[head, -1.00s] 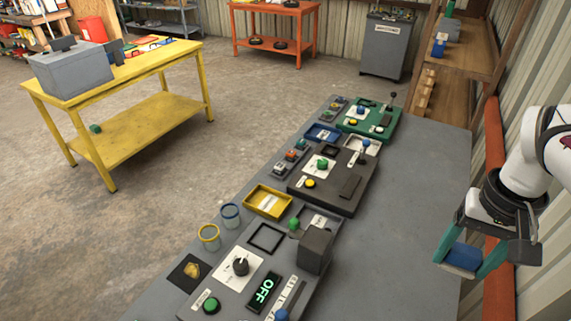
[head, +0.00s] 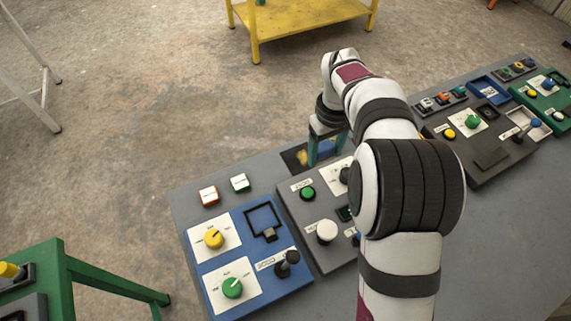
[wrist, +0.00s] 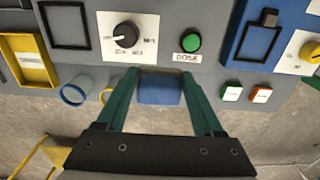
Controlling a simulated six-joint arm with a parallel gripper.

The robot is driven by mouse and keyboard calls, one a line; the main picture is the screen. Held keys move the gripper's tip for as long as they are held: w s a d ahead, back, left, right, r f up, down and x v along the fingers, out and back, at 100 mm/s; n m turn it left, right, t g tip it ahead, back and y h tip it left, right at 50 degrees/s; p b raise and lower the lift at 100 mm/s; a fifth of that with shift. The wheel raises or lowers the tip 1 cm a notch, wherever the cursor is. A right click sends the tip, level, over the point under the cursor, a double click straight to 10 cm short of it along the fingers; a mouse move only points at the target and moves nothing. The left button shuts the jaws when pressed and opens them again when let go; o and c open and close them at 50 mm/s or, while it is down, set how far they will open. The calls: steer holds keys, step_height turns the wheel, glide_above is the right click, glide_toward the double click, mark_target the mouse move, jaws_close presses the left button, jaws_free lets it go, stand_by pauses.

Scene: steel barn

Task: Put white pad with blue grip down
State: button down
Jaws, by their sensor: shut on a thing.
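My gripper (head: 326,148) is at the far edge of the grey bench, beside the grey console, partly behind my own arm in the head view. In the wrist view its two teal fingers (wrist: 160,76) are shut on a blue grip (wrist: 160,91). The white pad is not clearly visible; the grip and fingers hide what is below. A dark square with a yellow patch (head: 302,157) shows on the bench next to the fingers in the head view. I cannot tell whether the held thing touches the bench.
The grey console has a green button (wrist: 190,42) and a black dial (wrist: 126,35). A blue cup (wrist: 74,93) and a yellow-rimmed cup (wrist: 105,96) stand on one side, white-green (wrist: 231,93) and red-white (wrist: 261,95) blocks on the other. A blue console (head: 247,255) is nearby.

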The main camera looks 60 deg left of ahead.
glide_above(277, 171)
step_height(277, 171, down, 7)
steer(key=shift+f, duration=2.05)
steer(key=shift+f, duration=0.15)
jaws_free()
